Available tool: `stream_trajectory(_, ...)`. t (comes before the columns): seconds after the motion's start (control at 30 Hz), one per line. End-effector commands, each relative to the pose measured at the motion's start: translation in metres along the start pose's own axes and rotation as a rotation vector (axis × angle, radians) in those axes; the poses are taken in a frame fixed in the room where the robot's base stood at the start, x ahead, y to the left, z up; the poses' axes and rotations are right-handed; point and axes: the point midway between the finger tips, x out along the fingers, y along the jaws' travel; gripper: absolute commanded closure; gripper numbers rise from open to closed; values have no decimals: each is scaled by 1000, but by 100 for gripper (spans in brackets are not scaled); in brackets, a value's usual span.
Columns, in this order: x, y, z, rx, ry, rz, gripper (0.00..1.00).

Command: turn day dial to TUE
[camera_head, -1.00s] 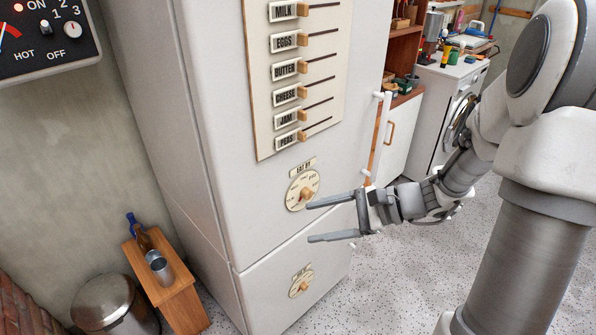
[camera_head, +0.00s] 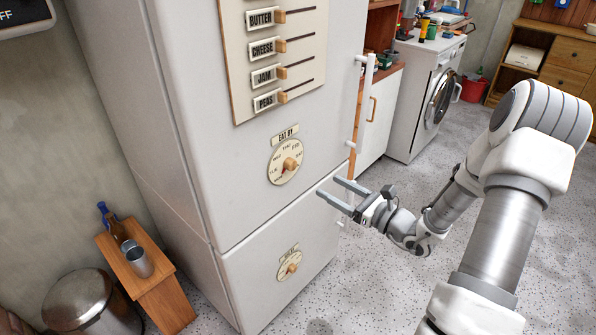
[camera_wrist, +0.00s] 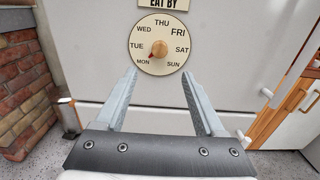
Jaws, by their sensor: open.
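The day dial (camera_head: 285,162) is a round cream disc under an EAT BY label on the front of the white fridge (camera_head: 235,120). In the wrist view the dial (camera_wrist: 161,45) shows MON, TUE, WED, THU, FRI, SAT and SUN around its rim. Its tan wooden knob (camera_wrist: 159,48) has a small red mark at its lower left, seeming to face MON. My gripper (camera_head: 327,188) is open and empty, lower right of the dial in the head view. In the wrist view its fingers lie below the dial, apart from the knob.
A second dial (camera_head: 290,265) sits on the lower door; its label is too small to read. A slider panel (camera_head: 285,50) is above the day dial. A white handle (camera_head: 362,95) runs along the fridge's right edge. A wooden stool (camera_head: 150,280) and a bin (camera_head: 85,300) stand left.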

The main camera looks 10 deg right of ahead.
Motion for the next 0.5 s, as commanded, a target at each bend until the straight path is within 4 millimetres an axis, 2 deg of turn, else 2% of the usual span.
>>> stream_trajectory(0.03, 12, 2, -2, -1, 0, 4, 29)
stream_trajectory(0.3, 71, 2, -2, -1, -1, 4, 29)
stream_trajectory(0.5, 104, 1, -2, -2, 1, 3, 29)
